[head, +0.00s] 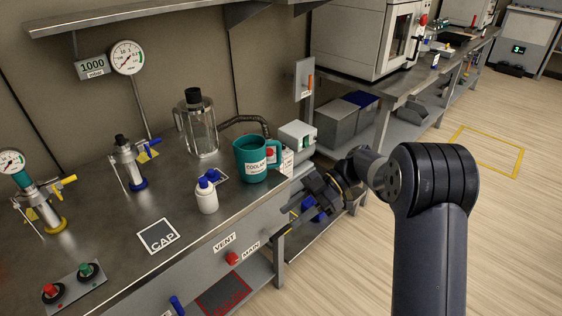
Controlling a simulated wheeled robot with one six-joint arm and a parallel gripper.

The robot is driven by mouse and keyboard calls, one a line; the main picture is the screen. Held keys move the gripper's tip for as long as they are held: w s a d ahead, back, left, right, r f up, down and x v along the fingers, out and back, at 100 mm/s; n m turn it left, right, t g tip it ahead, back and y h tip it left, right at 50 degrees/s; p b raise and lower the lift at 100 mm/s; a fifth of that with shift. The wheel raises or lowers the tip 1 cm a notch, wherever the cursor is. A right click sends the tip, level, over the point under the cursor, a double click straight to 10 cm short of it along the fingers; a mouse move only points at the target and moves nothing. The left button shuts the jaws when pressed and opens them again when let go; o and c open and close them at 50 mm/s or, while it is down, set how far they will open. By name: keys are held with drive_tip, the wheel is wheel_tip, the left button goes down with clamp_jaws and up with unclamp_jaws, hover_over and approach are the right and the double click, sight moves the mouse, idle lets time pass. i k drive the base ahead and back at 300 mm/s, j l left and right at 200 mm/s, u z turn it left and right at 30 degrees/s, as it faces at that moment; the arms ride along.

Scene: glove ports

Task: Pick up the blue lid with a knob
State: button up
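A small blue piece (213,174), which looks like the lid with a knob, sits on a dark, white-edged square on the steel bench. It is just behind a white bottle (207,201) with a blue top, which partly hides it, so its shape is not clear. My gripper (294,222) is off the bench's front edge, to the right of and lower than the blue piece, well apart from it. It points down and left. Its fingertips are small and dark here, so I cannot tell whether they are apart. I see nothing held in it.
A teal coolant jug (252,160) stands right of the bottle, with a glass vessel (199,128) behind. A CAP square (158,237) lies bare at the front. Gauges and two pump-like fittings stand left. Another blue object (312,209) shows below the bench, partly behind my gripper.

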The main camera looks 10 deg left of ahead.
sight(213, 177)
drive_tip(key=i+z, duration=0.15)
drive_tip(key=z, duration=1.75)
drive_tip(key=i+j+z, duration=0.1)
drive_tip(key=z, duration=0.35)
drive_tip(key=j+z, duration=0.25)
drive_tip(key=z, duration=0.25)
drive_tip(key=j+z, duration=0.2)
drive_tip(key=z, duration=0.25)
drive_tip(key=i+j, duration=0.1)
drive_tip(key=j, duration=0.8)
drive_tip(key=j+u, duration=0.2)
drive_tip(key=u, duration=0.25)
drive_tip(key=j+u, duration=0.2)
drive_tip(key=u, duration=0.3)
drive_tip(key=j+u, duration=0.15)
drive_tip(key=u, duration=0.3)
drive_tip(key=j+u, duration=0.1)
drive_tip(key=u, duration=0.35)
drive_tip(key=j+u, duration=0.1)
drive_tip(key=u, duration=0.4)
drive_tip(key=j+u, duration=0.1)
drive_tip(key=u, duration=0.8)
drive_tip(key=i+j+u, duration=0.1)
drive_tip(key=u, duration=0.4)
drive_tip(key=i+u, duration=0.1)
drive_tip(key=u, duration=0.85)
drive_tip(key=i, duration=0.05)
